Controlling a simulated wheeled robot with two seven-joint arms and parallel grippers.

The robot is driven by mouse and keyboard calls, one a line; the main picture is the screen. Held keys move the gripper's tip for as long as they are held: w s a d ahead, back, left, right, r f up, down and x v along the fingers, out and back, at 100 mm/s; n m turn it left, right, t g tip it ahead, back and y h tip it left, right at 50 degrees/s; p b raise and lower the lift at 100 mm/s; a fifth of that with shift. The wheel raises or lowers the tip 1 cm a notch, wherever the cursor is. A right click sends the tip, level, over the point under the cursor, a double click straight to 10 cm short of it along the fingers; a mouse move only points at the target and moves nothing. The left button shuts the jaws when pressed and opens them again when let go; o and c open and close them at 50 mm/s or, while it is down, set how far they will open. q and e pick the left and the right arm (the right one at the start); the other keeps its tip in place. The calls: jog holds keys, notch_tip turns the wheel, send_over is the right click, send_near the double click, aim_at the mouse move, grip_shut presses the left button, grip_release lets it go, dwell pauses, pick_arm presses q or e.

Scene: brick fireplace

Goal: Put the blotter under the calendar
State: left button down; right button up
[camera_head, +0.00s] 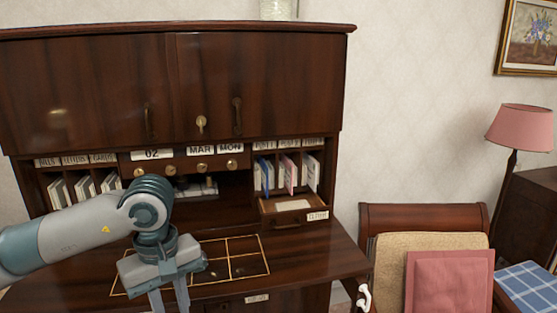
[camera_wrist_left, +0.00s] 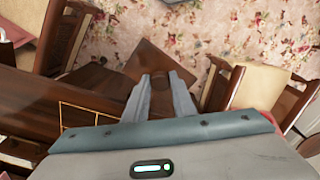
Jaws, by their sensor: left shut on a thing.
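The calendar (camera_head: 190,152) is set in the desk's upper part, with cards reading 02, MAR and MON above brass knobs. Below it is a dark recess with a pale, low object (camera_head: 196,189) inside, partly behind my arm. My left gripper (camera_head: 170,298) is over the front of the desktop, pointing down, its fingertips near the lower picture edge. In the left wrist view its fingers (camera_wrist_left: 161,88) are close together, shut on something. A dark brown shape shows between and beyond them; I cannot tell whether it is the blotter. My right gripper is not in view.
A gold-lined grid (camera_head: 240,257) marks the desktop. Letter slots (camera_head: 287,174) flank the recess, and a small drawer (camera_head: 293,208) stands open at its right. A chair with a pink cushion (camera_head: 449,281) is right of the desk. Some desktop right of the grid is clear.

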pick_arm(q)
jog(key=m, duration=0.1)
jog(key=f+m, duration=0.1)
jog(key=m, duration=0.2)
jog(key=shift+s+a+f, duration=0.1)
jog(key=shift+a+f, duration=0.15)
jog(key=shift+f, duration=0.1)
jog(key=m, duration=0.2)
jog(key=f+m, duration=0.1)
jog(key=m, duration=0.1)
jog(key=shift+s+a+f, duration=0.1)
jog(key=shift+a+f, duration=0.05)
jog(key=shift+a, duration=0.05)
jog(key=s+f, duration=0.4)
jog(key=f, duration=0.2)
jog(key=shift+s, duration=0.4)
jog(key=shift+a, duration=0.1)
dwell(2.5)
